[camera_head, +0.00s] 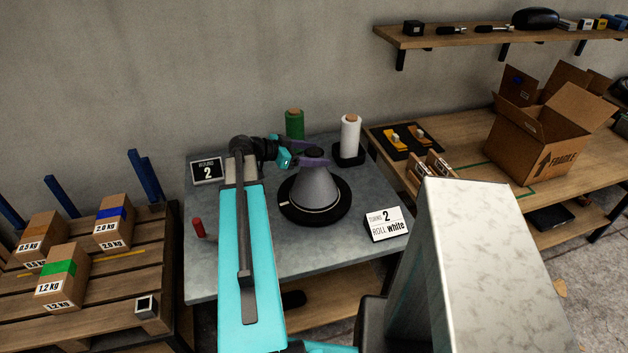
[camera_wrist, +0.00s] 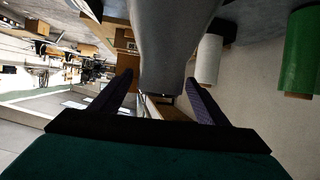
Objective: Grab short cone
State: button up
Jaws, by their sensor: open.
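A short grey cone (camera_head: 315,188) with a dark top stands upright on a round black base (camera_head: 323,215) on the grey table. My gripper (camera_head: 312,153) is at the cone's narrow top, with its purple fingers on either side of it. In the wrist view, the cone (camera_wrist: 168,38) comes down between the two fingers of my gripper (camera_wrist: 160,76). The gripper is open, and narrow gaps show between the fingers and the cone. My arm hides part of the table to the left of the cone.
A green roll (camera_head: 294,125) and a white roll (camera_head: 350,134) stand behind the cone. A sign reading "TURNS 2 ROLL white" (camera_head: 387,224) stands at front right. A "ROUND 2" sign (camera_head: 207,171) and a red cylinder (camera_head: 198,228) are at left. An open cardboard box (camera_head: 545,135) sits on the right bench.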

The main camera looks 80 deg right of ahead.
dwell(0.5)
grip_shut()
